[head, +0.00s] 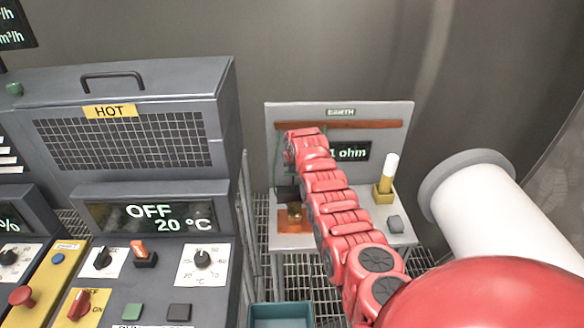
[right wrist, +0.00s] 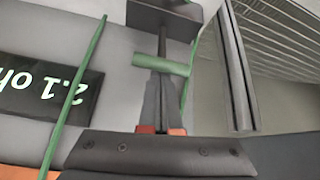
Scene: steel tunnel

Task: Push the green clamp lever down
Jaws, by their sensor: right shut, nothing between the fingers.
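The green clamp lever (right wrist: 160,65) shows in the right wrist view as a short green bar across a dark stem, below a dark block. My right gripper (right wrist: 160,82) is shut and empty, its fingertips right at the bar; I cannot tell whether they touch it. The lever cannot be made out there. My left gripper is not in view.
The station's display (head: 350,151) reads ohms, 2.1 in the wrist view. A thin green cable (right wrist: 76,100) runs beside the gripper. A white-topped yellow handle (head: 387,178) stands right of my arm. The HOT oven cabinet (head: 130,125) is left. A teal bin (head: 281,316) sits in front.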

